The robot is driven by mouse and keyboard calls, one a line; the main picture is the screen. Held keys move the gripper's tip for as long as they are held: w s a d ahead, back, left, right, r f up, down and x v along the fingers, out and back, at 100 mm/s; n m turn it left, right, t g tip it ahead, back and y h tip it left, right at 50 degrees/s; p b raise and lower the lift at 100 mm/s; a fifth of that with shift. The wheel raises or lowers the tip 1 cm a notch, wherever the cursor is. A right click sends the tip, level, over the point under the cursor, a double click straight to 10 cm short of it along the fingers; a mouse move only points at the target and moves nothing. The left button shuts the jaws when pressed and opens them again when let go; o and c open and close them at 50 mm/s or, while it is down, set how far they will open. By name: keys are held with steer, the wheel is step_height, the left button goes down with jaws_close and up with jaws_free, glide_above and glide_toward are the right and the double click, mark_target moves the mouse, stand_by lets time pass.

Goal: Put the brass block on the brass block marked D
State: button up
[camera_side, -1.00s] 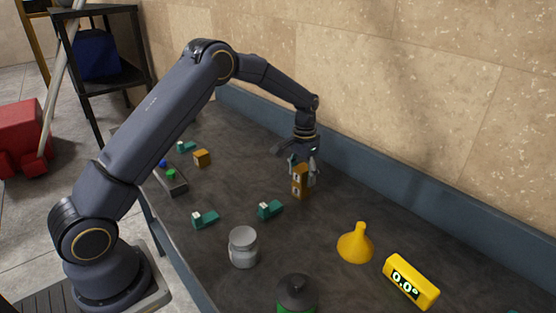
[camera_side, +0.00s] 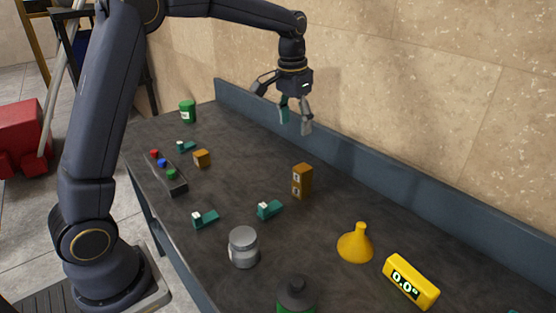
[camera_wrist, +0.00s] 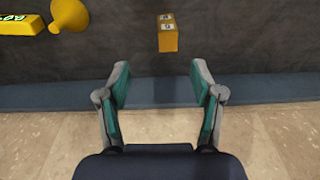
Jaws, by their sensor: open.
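Two brass blocks stand as one upright stack in the middle of the bench. The upper block (camera_side: 302,173) and the lower block (camera_side: 301,190) each bear a small white label; the letters are too small to read. The stack also shows at the top of the wrist view, with its upper block (camera_wrist: 168,42) facing me. Another brass block (camera_side: 202,158) sits alone farther left. My gripper (camera_side: 295,124) is open and empty, raised above and behind the stack, apart from it. In the wrist view its fingers (camera_wrist: 160,80) are spread with nothing between them.
Teal clamps (camera_side: 269,210), a grey jar (camera_side: 243,247), a yellow funnel (camera_side: 356,245) and a yellow digital gauge (camera_side: 411,282) stand around the stack. A dark button box (camera_side: 168,175) and green can (camera_side: 188,111) are at left. A blue-grey ledge (camera_side: 385,180) runs along the wall.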

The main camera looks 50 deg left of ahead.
steer(key=s+d+r+t, duration=0.1)
steer(key=s+r, duration=0.2)
steer(key=s, duration=0.4)
steer(key=s+d+r+t, duration=0.1)
steer(key=s+d+r, duration=0.15)
steer(key=s, duration=0.45)
steer(key=s+f+t, duration=0.2)
steer(key=s+f, duration=0.1)
steer(key=s, duration=0.9)
steer(key=shift+s+d+f, duration=0.3)
steer(key=shift+s+d, duration=0.05)
steer(key=shift+o, duration=0.3)
